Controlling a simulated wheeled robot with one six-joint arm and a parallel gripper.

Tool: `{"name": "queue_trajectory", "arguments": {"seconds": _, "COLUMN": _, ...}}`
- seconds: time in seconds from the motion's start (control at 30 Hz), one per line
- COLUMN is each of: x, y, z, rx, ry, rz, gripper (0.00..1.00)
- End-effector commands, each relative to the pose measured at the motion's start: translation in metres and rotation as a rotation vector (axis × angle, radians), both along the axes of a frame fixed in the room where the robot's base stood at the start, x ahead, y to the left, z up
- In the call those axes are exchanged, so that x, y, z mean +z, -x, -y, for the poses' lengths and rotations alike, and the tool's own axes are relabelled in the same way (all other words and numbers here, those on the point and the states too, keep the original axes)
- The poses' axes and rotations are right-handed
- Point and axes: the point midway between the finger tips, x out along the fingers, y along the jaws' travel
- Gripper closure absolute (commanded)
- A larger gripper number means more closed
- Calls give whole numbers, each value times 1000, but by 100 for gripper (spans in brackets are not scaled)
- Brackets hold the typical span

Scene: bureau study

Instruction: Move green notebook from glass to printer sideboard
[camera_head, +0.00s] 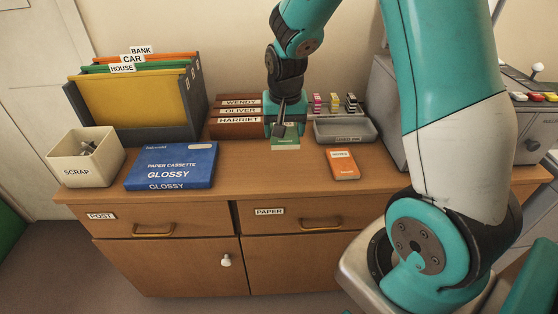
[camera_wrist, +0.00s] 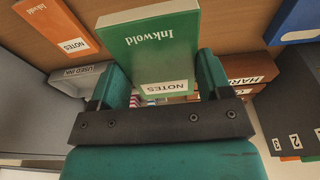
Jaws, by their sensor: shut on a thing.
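The green notebook (camera_wrist: 150,45) has a white NOTES label and shows upright between the fingers of my gripper (camera_wrist: 165,85) in the wrist view. My gripper is shut on it. In the head view the green notebook (camera_head: 285,143) is at the sideboard top, below my gripper (camera_head: 283,128); I cannot tell whether it touches the wood. The printer sideboard (camera_head: 250,180) is a brown wooden cabinet with drawers labelled POST and PAPER. The glass is not visible in either view.
An orange notebook (camera_head: 342,164) lies to the right, with a grey used-ink tray (camera_head: 345,130) behind it. A blue paper cassette (camera_head: 172,166), a SCRAP bin (camera_head: 87,156) and a file holder (camera_head: 195,100) stand left. Brown box files (camera_head: 236,128) are close beside my gripper. Bare wood lies in front.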

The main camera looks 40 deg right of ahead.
Motion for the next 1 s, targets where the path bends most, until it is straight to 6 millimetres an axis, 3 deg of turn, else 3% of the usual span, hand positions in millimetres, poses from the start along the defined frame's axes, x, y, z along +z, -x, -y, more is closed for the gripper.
{"name": "queue_trajectory", "arguments": {"seconds": 0.03, "x": -18, "y": 1, "z": 0, "rx": 0, "ry": -1, "rz": -7, "gripper": 53}}
{"name": "queue_trajectory", "arguments": {"seconds": 0.1, "x": -35, "y": 0, "z": 0, "rx": 1, "ry": 0, "rz": -5, "gripper": 53}}
{"name": "queue_trajectory", "arguments": {"seconds": 0.23, "x": -58, "y": 0, "z": 0, "rx": 1, "ry": 0, "rz": -1, "gripper": 53}}
{"name": "queue_trajectory", "arguments": {"seconds": 0.47, "x": -75, "y": 0, "z": 0, "rx": 1, "ry": 0, "rz": -1, "gripper": 53}}
{"name": "queue_trajectory", "arguments": {"seconds": 0.67, "x": -104, "y": 0, "z": 0, "rx": 1, "ry": 0, "rz": -2, "gripper": 53}}
{"name": "queue_trajectory", "arguments": {"seconds": 1.0, "x": -108, "y": 0, "z": 0, "rx": 0, "ry": 0, "rz": 2, "gripper": 53}}
